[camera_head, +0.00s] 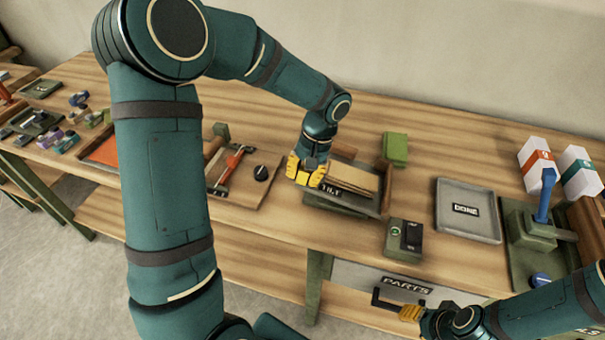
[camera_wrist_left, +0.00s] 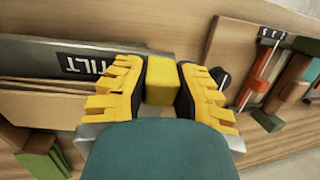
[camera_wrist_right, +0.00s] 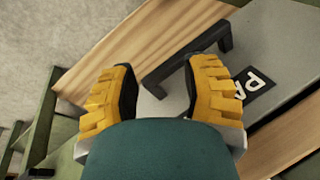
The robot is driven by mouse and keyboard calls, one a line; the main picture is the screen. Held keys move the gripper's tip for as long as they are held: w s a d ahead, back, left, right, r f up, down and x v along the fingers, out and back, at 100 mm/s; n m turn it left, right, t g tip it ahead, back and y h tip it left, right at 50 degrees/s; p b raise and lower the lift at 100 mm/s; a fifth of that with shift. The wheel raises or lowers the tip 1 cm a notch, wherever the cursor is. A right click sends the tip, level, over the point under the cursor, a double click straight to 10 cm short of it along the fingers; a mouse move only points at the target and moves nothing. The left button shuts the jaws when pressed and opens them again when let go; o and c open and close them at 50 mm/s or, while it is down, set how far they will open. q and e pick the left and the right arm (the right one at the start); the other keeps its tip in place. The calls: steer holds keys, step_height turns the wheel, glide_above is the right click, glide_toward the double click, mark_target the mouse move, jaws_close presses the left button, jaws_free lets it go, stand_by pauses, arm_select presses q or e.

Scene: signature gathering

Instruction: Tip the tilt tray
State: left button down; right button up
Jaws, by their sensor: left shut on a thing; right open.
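The tilt tray (camera_head: 345,203), a grey tray with a black TILT label, sits mid-table and holds flat tan pieces (camera_head: 352,178). Its labelled wall (camera_wrist_left: 35,50) shows in the left wrist view. My left gripper (camera_head: 307,175) is at the tray's left end. In the left wrist view it is shut on a yellow block-shaped grip (camera_wrist_left: 161,80) beside the label. How the grip joins the tray is hidden. My right gripper (camera_head: 412,313) is open, close to the black handle (camera_head: 385,298) of the PARTS drawer. In the right wrist view the handle (camera_wrist_right: 187,66) lies beyond the fingertips.
A green block (camera_head: 395,148) stands behind the tray. A switch box (camera_head: 403,241) is right of it, then a grey DONE tray (camera_head: 467,210) and a blue-lever device (camera_head: 545,195). A board with a red-handled tool (camera_head: 231,167) and a black knob (camera_head: 261,173) lie left.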

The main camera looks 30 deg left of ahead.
arm_select(q)
steer(key=c, duration=0.7)
jaws_free()
steer(key=v, duration=1.2)
steer(key=shift+s, duration=0.1)
